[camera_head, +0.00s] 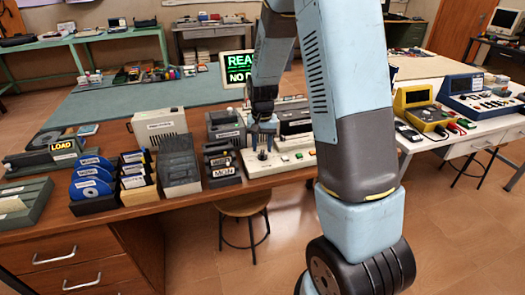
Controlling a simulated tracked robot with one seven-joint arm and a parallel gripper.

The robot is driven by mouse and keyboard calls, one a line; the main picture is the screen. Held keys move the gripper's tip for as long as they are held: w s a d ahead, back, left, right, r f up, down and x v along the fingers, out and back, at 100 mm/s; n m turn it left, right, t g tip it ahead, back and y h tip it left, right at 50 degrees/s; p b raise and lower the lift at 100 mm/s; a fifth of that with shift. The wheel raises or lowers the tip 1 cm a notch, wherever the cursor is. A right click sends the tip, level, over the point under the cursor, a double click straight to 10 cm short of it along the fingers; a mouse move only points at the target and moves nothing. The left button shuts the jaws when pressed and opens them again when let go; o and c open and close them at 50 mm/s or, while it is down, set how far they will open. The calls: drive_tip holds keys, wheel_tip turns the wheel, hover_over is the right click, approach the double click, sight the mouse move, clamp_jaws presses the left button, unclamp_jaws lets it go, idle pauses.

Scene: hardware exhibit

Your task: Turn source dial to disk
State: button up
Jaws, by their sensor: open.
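My arm reaches down over the far bench, and my gripper (264,140) points down with its fingers apart. It is just above a small dark knob (262,154) on the left part of a pale control panel (250,167). This knob appears to be the source dial; its label and pointer are too small to read. I cannot tell whether the fingertips touch it or stand around it. Behind, a monitor (236,68) shows green text, "REA" and "NO D", cut off by my arm.
Left of the panel stand a rack of dark cartridges (221,162), a grey disk box (178,167), blue disks (90,180) and a "LOAD" unit (63,147). A stool (243,205) is under the bench. Yellow (425,112) and blue (480,95) instruments stand at right.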

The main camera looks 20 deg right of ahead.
sight(263, 154)
wheel_tip(263, 154, up, 11)
drive_tip(key=shift+f, duration=0.15)
idle(0.4)
drive_tip(key=s+r+n+t, duration=0.2)
drive_tip(key=s+r+t, duration=0.1)
drive_tip(key=s+r, duration=0.9)
drive_tip(key=s+r+n+t, duration=0.2)
drive_tip(key=s+r, duration=0.2)
drive_tip(key=s, duration=1.1)
drive_tip(key=shift+s+d+r+t, duration=0.2)
drive_tip(key=shift+d+t, duration=0.1)
drive_tip(key=shift+d, duration=0.15)
